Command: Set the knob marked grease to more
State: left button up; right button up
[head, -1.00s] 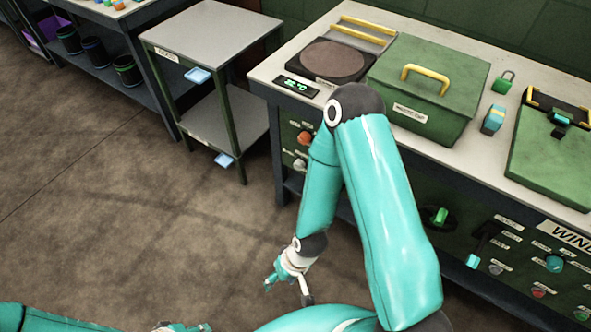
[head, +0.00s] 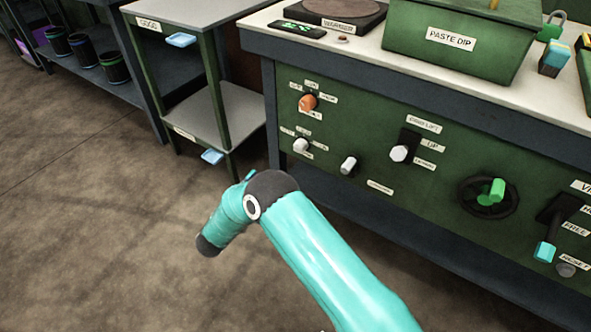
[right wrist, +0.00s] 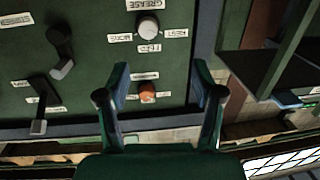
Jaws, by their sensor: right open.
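The grease knob is white and round (right wrist: 148,28); in the right wrist view it sits by an upside-down "GREASE" label, with "MORE" to its left and "REST" to its right. In the head view it is the white knob (head: 300,145) on the green panel, below the orange knob. Which label it points at is not clear. My right gripper (right wrist: 161,78) is open and empty. The orange knob (right wrist: 148,97) appears between its fingers, farther off; the grease knob shows beyond the fingertips. In the head view my right gripper is hidden. My left gripper is not in view.
A green paste dip box (head: 455,50) stands on the bench top. A grey shelf cart (head: 218,112) stands left of the bench.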

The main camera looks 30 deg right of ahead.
jog(key=m+g+h, duration=0.1)
jog(key=b, duration=0.5)
send_near(298, 150)
jog(key=x, duration=0.8)
jog(key=shift+d, duration=0.15)
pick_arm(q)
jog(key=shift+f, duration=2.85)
pick_arm(e)
jog(key=shift+w+d+r, duration=0.15)
jog(key=shift+w+d, duration=0.15)
jog(key=shift+d, duration=0.25)
jog(key=c, duration=1.2)
jog(key=shift+o, duration=0.2)
jog(key=shift+a, duration=0.25)
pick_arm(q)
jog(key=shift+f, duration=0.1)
pick_arm(e)
jog(key=shift+d, duration=0.15)
